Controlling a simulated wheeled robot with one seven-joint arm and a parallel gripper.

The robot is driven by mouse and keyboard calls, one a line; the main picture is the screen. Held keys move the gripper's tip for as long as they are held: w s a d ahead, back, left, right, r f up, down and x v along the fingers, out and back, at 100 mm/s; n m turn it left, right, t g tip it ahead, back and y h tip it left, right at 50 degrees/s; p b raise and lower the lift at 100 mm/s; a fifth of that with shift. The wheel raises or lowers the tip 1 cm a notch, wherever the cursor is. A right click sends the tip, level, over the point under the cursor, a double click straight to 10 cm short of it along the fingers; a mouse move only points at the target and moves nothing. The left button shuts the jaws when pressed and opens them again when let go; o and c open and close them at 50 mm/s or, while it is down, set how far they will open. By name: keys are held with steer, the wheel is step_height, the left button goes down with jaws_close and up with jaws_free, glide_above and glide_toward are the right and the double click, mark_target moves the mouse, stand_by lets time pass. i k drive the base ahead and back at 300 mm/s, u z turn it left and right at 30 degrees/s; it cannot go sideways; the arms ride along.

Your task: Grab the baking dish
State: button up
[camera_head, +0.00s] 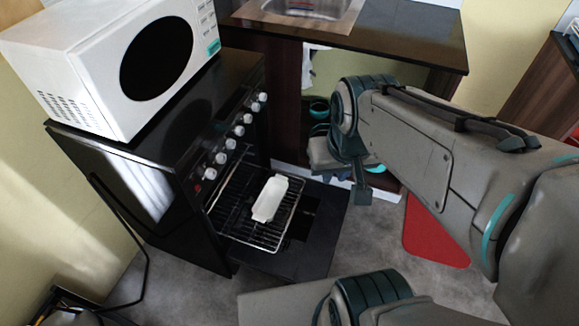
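The baking dish (268,199) is a white, oblong dish with a small handle at each end. It sits on the wire rack (237,222) of the open oven. My gripper (360,188) is to the right of the dish, apart from it, near the right edge of the lowered oven door. It is partly hidden behind my own wrist, and I cannot see whether its fingers are apart. Nothing is seen held in it.
The black oven (160,165) has its door (318,222) folded down and a row of white knobs. A white microwave (120,60) stands on top. A dark counter with a sink (300,12) is behind, over an open cabinet. A red mat (432,236) lies on the grey floor.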

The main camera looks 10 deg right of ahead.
mark_target(265, 208)
steer(key=k, duration=0.5)
steer(key=z, duration=2.3)
steer(key=k, duration=1)
steer(key=u, duration=1.7)
steer(key=i, duration=1)
steer(key=z, duration=0.05)
